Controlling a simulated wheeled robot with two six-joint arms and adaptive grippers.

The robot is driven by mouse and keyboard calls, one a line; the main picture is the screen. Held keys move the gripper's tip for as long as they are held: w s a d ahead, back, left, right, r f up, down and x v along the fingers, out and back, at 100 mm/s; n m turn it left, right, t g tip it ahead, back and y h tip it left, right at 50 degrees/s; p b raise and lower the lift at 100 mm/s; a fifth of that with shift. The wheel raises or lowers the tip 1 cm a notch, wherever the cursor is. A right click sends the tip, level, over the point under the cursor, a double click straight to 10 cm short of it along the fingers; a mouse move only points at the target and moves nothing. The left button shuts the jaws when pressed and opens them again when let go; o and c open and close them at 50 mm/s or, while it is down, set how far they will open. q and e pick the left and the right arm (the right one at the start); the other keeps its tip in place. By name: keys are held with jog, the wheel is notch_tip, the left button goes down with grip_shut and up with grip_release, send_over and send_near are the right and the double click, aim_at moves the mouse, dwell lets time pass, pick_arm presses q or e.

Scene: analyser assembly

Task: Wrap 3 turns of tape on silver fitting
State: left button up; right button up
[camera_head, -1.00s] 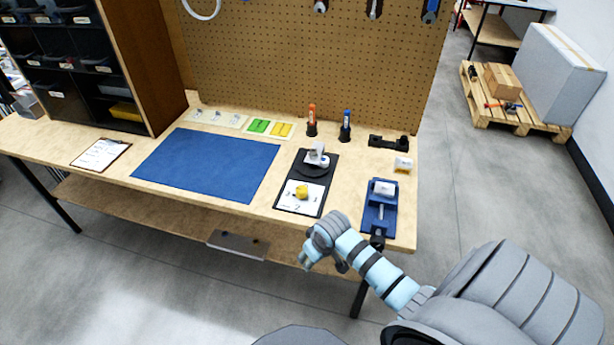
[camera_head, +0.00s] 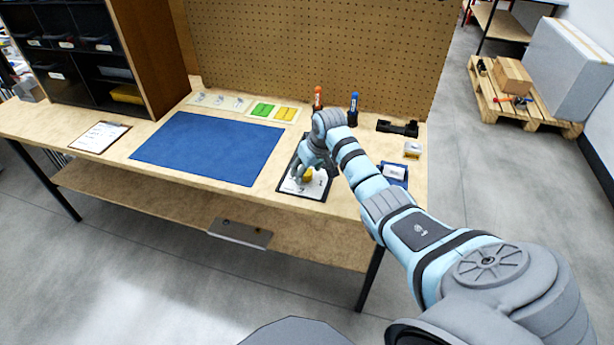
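A small yellow roll (camera_head: 308,174), which looks like the tape, sits on a white card (camera_head: 309,191) on a black board (camera_head: 282,190). My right gripper (camera_head: 314,174) reaches down over the card. Its fingers look spread, around or just above the yellow roll; contact is too small to tell. A blue vise (camera_head: 402,182) at the right of the bench is partly hidden behind my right arm. A pale piece (camera_head: 394,171) shows on it, but I cannot tell whether it is the silver fitting. My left gripper is not in view.
A blue mat (camera_head: 207,149) lies empty left of the board. Orange (camera_head: 318,98) and blue (camera_head: 353,110) upright tools, a black holder (camera_head: 397,128) and a small white-and-yellow box (camera_head: 412,149) stand behind. A pegboard (camera_head: 320,45) closes the back.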

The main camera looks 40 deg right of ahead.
jog(key=shift+w+f, duration=0.15)
jog(key=shift+f, duration=0.3)
jog(key=c, duration=1.1)
jog(key=p, duration=0.2)
jog(key=shift+a+r+m+p, duration=0.1)
jog(key=shift+r+m+p, duration=0.2)
jog(key=shift+r+m, duration=0.1)
jog(key=shift+c, duration=0.2)
jog(key=shift+f, duration=0.3)
jog(key=o, duration=1.1)
jog(key=shift+o, duration=0.2)
